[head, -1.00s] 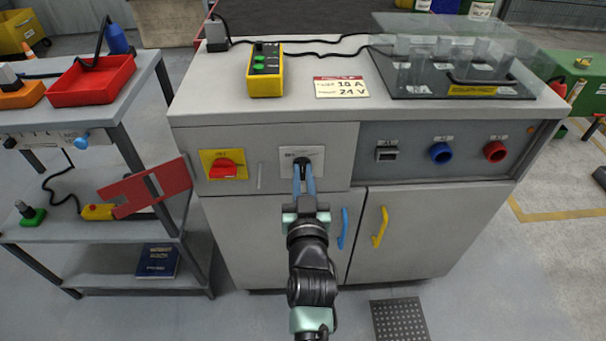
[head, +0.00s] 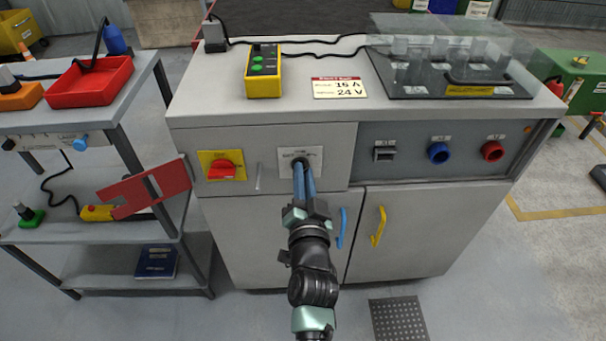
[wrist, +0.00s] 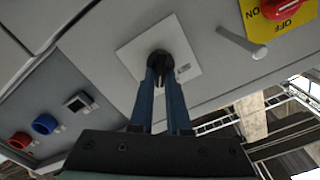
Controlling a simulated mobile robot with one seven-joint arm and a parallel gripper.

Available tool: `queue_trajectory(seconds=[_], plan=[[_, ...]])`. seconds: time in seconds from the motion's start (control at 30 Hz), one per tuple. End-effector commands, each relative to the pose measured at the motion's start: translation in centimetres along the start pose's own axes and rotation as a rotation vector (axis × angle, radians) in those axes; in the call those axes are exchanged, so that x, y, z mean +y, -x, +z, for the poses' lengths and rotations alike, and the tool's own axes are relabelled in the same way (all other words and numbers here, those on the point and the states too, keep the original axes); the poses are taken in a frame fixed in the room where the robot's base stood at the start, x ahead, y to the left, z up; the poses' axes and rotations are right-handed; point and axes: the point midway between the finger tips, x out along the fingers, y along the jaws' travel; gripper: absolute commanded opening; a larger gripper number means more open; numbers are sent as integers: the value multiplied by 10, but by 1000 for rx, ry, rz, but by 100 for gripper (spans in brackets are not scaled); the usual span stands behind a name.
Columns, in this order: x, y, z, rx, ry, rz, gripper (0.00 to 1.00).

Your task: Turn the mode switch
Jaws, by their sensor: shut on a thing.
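The mode switch is a small black knob (wrist: 158,57) on a white square plate (wrist: 190,42) set in the front of the grey cabinet (head: 450,235). The white plate also shows in the head view (head: 315,153), with small dark lettering too blurred to read. My gripper (head: 302,168) reaches up to the plate from below. Its two blue fingers (wrist: 161,75) are shut on the knob, one on each side, and hide most of it. In the wrist view the plate and cabinet appear tilted relative to my fingers.
Left of the plate are a small grey handle (head: 259,177) and a red rotary switch (head: 222,169) on yellow. To the right are a blue socket (head: 439,152) and a red socket (head: 492,151). Blue (head: 342,228) and yellow (head: 379,226) door handles stick out below.

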Motion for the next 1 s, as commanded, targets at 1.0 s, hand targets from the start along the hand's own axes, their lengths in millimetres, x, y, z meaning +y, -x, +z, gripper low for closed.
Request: queue_trajectory(seconds=[1.0], plan=[[2, 0, 1, -1, -180, 1, 35]])
